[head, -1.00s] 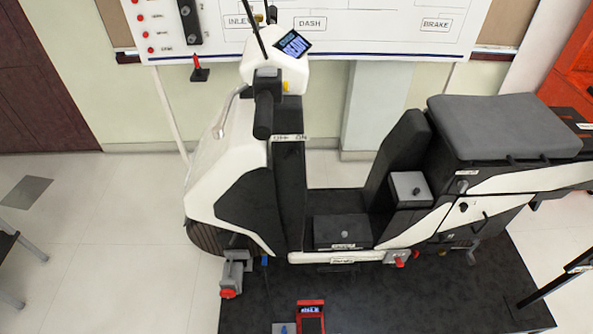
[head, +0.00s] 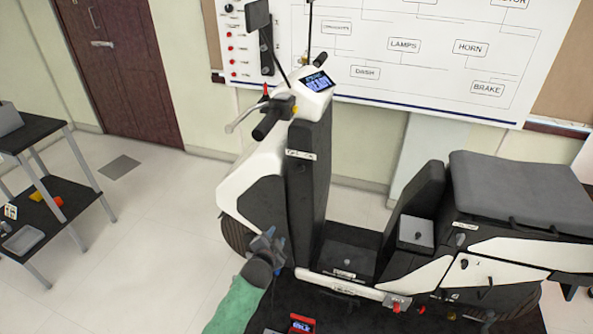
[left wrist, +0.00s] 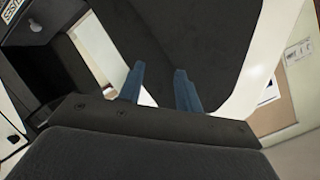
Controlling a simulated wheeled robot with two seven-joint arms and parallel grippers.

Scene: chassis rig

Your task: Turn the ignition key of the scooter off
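The white and black scooter (head: 250,192) stands on a dark mat. A small white label strip (head: 300,154) is on its dark front column, below the handlebar; its lettering is too small to read now. I cannot make out the ignition key itself. The dash display (head: 317,81) is lit blue with white text. My left gripper (head: 268,236) is low in front of the column, beside the front wheel and below the label strip. In the left wrist view its two blue fingers (left wrist: 160,88) are apart with nothing between them. My right gripper is out of view.
The handlebar grip (head: 267,124) and brake lever stick out above the column. The seat block (head: 515,182) is to the right. A black shelf table (head: 40,140) stands at the left. A wiring board (head: 420,50) hangs behind.

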